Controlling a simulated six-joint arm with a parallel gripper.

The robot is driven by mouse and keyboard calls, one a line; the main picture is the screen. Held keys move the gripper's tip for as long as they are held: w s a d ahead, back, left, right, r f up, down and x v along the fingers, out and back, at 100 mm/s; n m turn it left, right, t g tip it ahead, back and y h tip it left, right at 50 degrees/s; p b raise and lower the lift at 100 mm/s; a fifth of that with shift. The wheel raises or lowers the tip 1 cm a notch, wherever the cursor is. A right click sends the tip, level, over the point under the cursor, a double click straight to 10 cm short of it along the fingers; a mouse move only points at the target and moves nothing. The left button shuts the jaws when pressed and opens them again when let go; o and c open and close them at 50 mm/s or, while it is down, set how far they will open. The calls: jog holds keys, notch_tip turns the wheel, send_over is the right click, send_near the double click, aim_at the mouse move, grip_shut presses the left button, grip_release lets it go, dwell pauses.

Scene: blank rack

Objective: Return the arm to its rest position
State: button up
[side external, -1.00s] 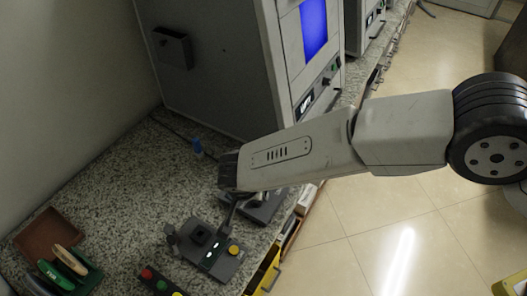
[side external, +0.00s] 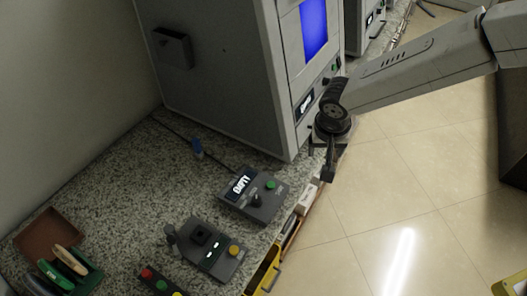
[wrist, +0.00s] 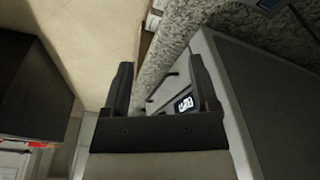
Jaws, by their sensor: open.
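My gripper (side external: 331,160) is in the side external view, at the front edge of the counter beside the large grey machine, pointing down. In the wrist view its two dark fingers (wrist: 160,85) stand apart with nothing between them. The arm reaches in from the upper right over the tiled floor.
The grey machine (side external: 215,70) with a blue screen stands on the speckled counter (side external: 130,165). A box reading "EMPTY" (side external: 253,195), a device with a yellow button (side external: 208,248) and a brown tray (side external: 48,232) are to the left.

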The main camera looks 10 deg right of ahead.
jog(key=s+d+r+n, duration=0.1)
jog(key=s+d+r, duration=0.1)
jog(key=s+d, duration=0.5)
jog(key=s+d+r+n+y, duration=0.1)
jog(key=s+d, duration=0.7)
jog(key=d, duration=0.8)
notch_tip(320, 180, up, 2)
jog(key=shift+r+n, duration=0.1)
jog(key=shift+n, duration=0.7)
jog(key=shift+w, duration=0.1)
